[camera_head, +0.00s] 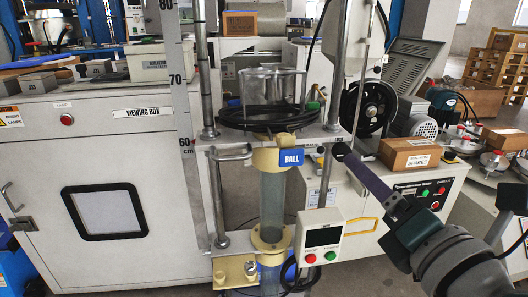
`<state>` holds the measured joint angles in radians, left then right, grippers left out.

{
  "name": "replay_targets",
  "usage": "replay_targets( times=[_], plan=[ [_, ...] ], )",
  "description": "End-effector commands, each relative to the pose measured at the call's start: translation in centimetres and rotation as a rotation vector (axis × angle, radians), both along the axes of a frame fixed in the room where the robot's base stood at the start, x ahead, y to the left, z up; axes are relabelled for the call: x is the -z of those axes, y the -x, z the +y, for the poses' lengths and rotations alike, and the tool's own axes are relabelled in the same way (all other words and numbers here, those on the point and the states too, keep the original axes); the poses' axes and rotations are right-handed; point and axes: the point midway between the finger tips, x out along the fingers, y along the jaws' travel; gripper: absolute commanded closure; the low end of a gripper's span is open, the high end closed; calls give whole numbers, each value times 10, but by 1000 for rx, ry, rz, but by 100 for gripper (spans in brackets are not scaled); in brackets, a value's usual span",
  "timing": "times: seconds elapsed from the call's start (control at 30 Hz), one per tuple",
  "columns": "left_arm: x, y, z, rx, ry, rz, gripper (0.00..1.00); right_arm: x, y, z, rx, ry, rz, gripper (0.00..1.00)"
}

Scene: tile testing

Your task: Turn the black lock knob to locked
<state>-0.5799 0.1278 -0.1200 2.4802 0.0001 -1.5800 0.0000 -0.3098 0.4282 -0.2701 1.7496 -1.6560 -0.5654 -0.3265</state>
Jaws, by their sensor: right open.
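My left gripper is out of view.
A clear tube (272,205) stands above the block under a blue BALL label (291,158). A control box (321,235) with red and green buttons hangs right of the tube. Steel posts (205,75) flank the stand. A white viewing box cabinet (160,200) fills the left.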

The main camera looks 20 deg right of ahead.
Motion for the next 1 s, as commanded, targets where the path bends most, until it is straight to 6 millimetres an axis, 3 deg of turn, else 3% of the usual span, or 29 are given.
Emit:
replay_targets(
  times=[0.1, 0.3, 0.7, 1.0],
  plan=[
    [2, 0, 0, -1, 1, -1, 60, 0, -25, -5, 2, -2, -4, 33],
    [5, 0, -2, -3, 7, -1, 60, 0, -54, -11, 2, -3, -3, 33],
    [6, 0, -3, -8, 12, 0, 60, 0, -64, -13, 1, -4, 0, 33],
    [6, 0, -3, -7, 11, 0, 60, 0, -64, -12, 1, -4, -1, 65]
  ],
)
